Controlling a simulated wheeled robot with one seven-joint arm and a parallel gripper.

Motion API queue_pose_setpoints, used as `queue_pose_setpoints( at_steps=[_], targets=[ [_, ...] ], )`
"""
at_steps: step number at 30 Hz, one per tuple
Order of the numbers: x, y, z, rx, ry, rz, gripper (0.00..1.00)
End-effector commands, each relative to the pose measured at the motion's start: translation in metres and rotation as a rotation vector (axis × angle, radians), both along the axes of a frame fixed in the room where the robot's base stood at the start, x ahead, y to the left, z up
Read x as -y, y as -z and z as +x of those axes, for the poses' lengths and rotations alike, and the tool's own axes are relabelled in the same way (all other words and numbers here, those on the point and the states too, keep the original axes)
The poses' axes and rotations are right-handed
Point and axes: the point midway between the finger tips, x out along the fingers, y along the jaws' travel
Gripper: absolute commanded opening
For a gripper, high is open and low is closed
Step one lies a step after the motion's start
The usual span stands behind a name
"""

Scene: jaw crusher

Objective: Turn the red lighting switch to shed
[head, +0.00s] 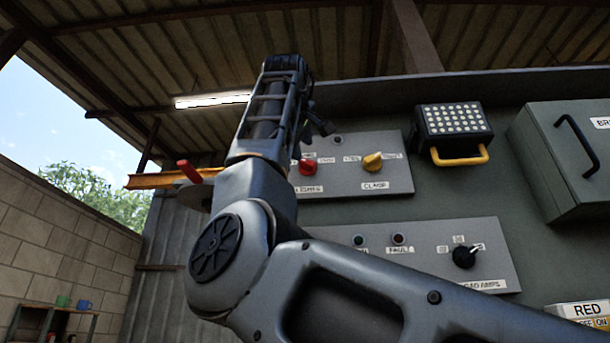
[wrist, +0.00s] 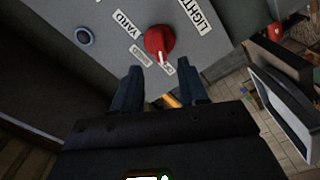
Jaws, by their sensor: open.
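The red lighting switch (head: 308,167) is a round knob on the upper grey panel, above a LIGHTS label, partly beside my arm in the head view. In the head view my arm hides most of the gripper.
A yellow knob (head: 373,162) labelled CLAMP sits right of the red one. A lower panel (head: 492,240) carries a black knob (head: 465,256). A lamp with a yellow handle (head: 460,156) and a grey box (head: 565,160) are farther right. A red-handled lever (head: 190,171) is left of my arm.

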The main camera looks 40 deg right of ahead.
Motion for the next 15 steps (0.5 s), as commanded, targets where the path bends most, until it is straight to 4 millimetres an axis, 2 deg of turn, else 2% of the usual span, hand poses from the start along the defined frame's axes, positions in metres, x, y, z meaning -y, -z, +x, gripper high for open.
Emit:
queue_pose_setpoints(
  at_steps=[9,15],
  targets=[
    [0.038,-0.001,0.03,-0.001,0.0,0.0,0.43],
    [0.052,0.0,0.04,-0.001,0.0,0.001,0.43]
  ],
)
